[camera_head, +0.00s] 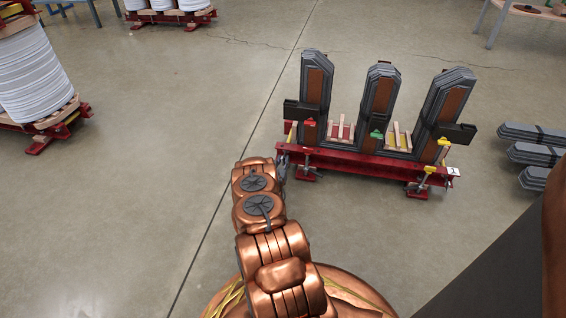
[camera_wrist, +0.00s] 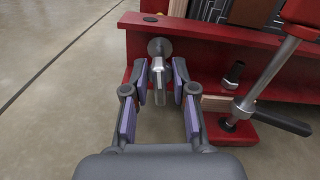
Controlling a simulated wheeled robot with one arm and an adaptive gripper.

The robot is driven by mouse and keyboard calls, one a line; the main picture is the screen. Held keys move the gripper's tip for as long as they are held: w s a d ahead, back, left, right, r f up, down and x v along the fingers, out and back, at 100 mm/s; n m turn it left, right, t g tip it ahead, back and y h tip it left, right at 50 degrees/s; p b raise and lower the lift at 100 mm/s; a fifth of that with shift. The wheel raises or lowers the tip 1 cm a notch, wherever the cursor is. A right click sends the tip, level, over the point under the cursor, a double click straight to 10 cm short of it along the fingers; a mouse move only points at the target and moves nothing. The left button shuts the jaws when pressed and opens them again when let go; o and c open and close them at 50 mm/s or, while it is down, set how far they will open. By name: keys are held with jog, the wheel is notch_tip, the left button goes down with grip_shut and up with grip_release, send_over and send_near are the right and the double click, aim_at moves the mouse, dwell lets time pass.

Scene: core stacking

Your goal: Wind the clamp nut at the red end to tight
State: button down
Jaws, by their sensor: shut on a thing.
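The core frame (camera_head: 340,163) has a red lower beam and three dark stacked uprights. A red marker (camera_head: 309,122) sits at its left upright, a green one at the middle, and a yellow one at the right. In the wrist view, the clamp nut (camera_wrist: 158,68) is a silver piece with a tab pointing at me, in front of a round washer on the red beam (camera_wrist: 200,37). My gripper (camera_wrist: 160,82) is shut on the clamp nut, with a purple pad at each side. In the head view, my gripper (camera_head: 283,163) is at the beam's left end.
A screw jack with a silver rod and black handle (camera_wrist: 280,119) stands close right of my gripper. A dark bolt (camera_wrist: 234,73) stands beside it. Grey stacks of strips (camera_head: 533,153) lie at the right. Open floor (camera_head: 180,130) lies to the left.

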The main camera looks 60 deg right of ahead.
jog(key=shift+a+m+p, duration=0.1)
jog(key=shift+m+p, duration=0.3)
jog(key=shift+p, duration=0.05)
jog(key=shift+s+p, duration=0.15)
jog(key=shift+p, duration=0.65)
jog(key=shift+m+p, duration=0.6)
jog(key=shift+p, duration=0.4)
jog(key=shift+f+b, duration=0.25)
jog(key=shift+b, duration=0.05)
jog(key=shift+m, duration=0.3)
jog(key=shift+r+m+b, duration=0.2)
jog(key=shift+m+b, duration=0.1)
jog(key=shift+b, duration=0.05)
jog(key=c, duration=0.9)
grip_release()
jog(key=shift+o, duration=0.2)
